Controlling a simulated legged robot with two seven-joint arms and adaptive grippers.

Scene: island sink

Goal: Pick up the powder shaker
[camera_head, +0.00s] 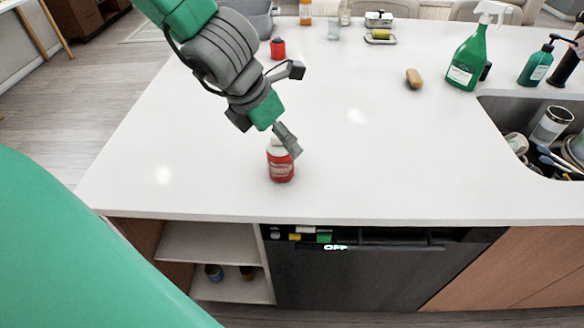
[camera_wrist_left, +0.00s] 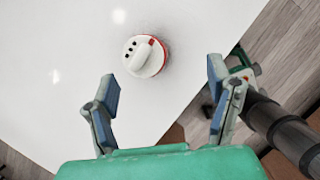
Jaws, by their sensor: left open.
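The powder shaker (camera_head: 281,170) is a small red container with a white top, standing upright near the front edge of the white counter. In the left wrist view its white lid with dark holes (camera_wrist_left: 142,56) lies ahead of and between the fingers, with a red edge showing. My left gripper (camera_head: 289,141) reaches in from the upper left; its fingers overlap the shaker's top in the head view. In the left wrist view the gripper (camera_wrist_left: 160,98) is open and empty, with the shaker beyond its fingertips. My right gripper is out of view.
Another red container (camera_head: 278,48) stands farther back. A tan oblong object (camera_head: 414,78), a green spray bottle (camera_head: 470,55) and a soap pump (camera_head: 536,65) are to the right, by the sink (camera_head: 505,108). The counter (camera_head: 380,160) around the shaker is clear.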

